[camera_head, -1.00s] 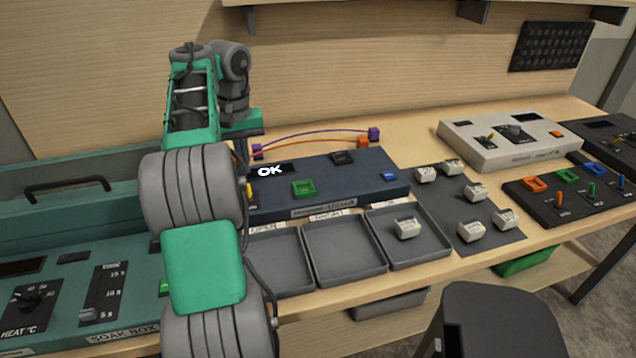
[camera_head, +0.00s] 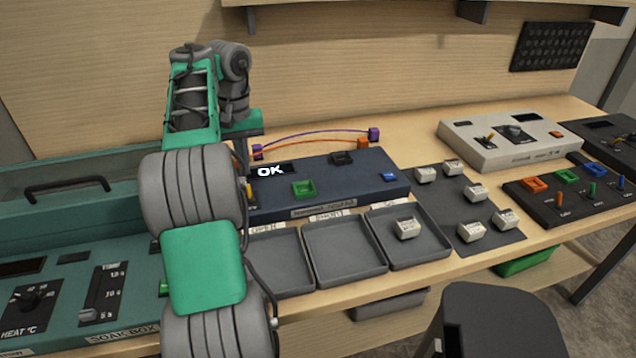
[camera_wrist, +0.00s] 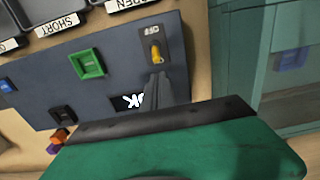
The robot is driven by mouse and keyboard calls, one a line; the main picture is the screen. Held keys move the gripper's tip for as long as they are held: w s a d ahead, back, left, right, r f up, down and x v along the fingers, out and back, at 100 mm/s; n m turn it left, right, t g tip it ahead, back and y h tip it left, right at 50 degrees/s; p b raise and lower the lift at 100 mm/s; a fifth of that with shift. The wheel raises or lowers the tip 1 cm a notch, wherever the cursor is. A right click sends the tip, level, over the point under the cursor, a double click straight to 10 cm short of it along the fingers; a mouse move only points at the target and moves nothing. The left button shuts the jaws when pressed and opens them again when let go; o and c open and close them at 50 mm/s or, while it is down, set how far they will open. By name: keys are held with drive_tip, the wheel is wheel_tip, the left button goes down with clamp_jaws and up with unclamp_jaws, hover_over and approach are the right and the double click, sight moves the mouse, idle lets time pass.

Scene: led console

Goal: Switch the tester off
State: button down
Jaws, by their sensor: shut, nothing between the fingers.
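The tester (camera_head: 345,195) is a dark blue box on the bench, and its display (camera_head: 271,171) reads OK. It has a green socket (camera_head: 304,189), a blue button (camera_head: 389,177) and a black part (camera_head: 342,158) on top. A yellow toggle switch (camera_head: 249,192) sits at its left end, partly hidden by my arm. In the wrist view the toggle (camera_wrist: 155,51) stands in a small labelled plate. My gripper (camera_wrist: 158,78) is shut and empty, its tips close to the toggle's base end; I cannot tell whether they touch it.
Grey trays (camera_head: 343,270) line the tester's front; the right one holds a pale block (camera_head: 407,228). Several similar blocks lie on a dark mat (camera_head: 487,242). A teal soak box (camera_head: 60,290) stands left. Orange and purple wires (camera_head: 310,134) arch behind the tester.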

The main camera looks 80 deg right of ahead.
drive_tip(key=shift+f, duration=0.15)
drive_tip(key=shift+f+b, duration=1.4)
drive_tip(key=shift+b, duration=0.2)
drive_tip(key=shift+s+a, duration=0.1)
drive_tip(key=shift+a, duration=0.05)
drive_tip(key=shift+s+a+b, duration=0.25)
drive_tip(key=shift+a+b, duration=0.15)
drive_tip(key=shift+a, duration=0.05)
drive_tip(key=shift+s+a+b, duration=0.2)
drive_tip(key=shift+a+b, duration=0.15)
drive_tip(key=shift+a, duration=0.1)
wheel_tip(320, 180, up, 7)
drive_tip(key=p, duration=0.7)
drive_tip(key=shift+w+d, duration=0.2)
drive_tip(key=shift+d, duration=0.15)
